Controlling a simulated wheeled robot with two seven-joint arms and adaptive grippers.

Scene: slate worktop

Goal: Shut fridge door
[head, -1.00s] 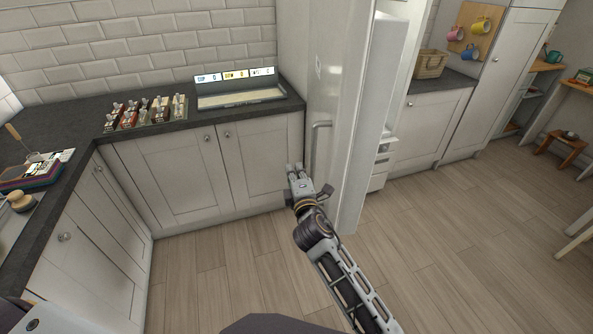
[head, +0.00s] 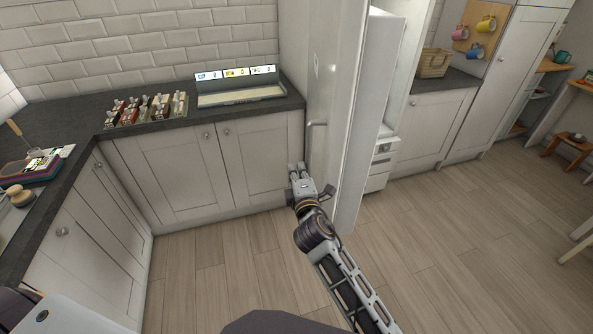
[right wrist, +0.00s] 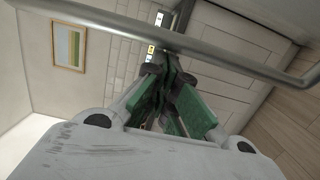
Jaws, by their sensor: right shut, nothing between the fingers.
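The white fridge door (head: 342,120) stands open, edge-on to me in the middle of the head view. A fridge opening with a white inner part (head: 382,75) and a drawer front (head: 384,150) shows to its right. The grey bar handle (head: 311,140) is on the door's left-facing side. My right gripper (head: 298,167) is shut and empty, low and left of the handle. In the right wrist view the handle bar (right wrist: 215,58) crosses close to the shut fingers (right wrist: 172,75); I cannot tell whether they touch it. My left gripper is out of view.
A dark worktop (head: 75,115) with a display tray (head: 240,98) and several small items runs along the left. White cupboards (head: 170,180) stand below it. A basket (head: 433,63) sits on the right-hand counter.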

